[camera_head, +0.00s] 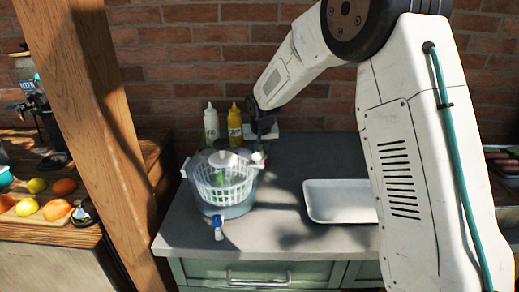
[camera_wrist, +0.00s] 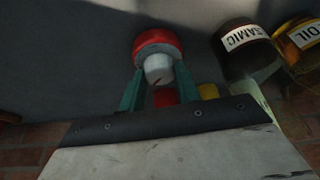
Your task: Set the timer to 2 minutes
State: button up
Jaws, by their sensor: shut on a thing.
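The timer, a round red body (camera_wrist: 158,42) with a white knob (camera_wrist: 158,67), shows in the wrist view. A dark reddish mark shows on the knob. My gripper (camera_wrist: 159,76) has its two teal fingers on either side of the white knob, shut on it. In the head view my gripper (camera_head: 261,126) is at the back of the counter, behind the salad spinner, and too small to make out clearly. I cannot make out the timer there, nor read any minute marks in the wrist view.
A salad spinner (camera_head: 222,188) stands in front. A white bottle (camera_head: 211,125) and a yellow bottle (camera_head: 235,127) stand at the back. A balsamic bottle (camera_wrist: 247,50) and an oil bottle (camera_wrist: 301,42) are right of the timer. A white tray (camera_head: 340,201) lies on the counter.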

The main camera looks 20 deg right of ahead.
jog(key=o, duration=1)
jog(key=shift+r, duration=0.15)
jog(key=v, duration=0.7)
jog(key=shift+s+r, duration=0.1)
jog(key=shift+r, duration=0.2)
jog(key=shift+s, duration=0.1)
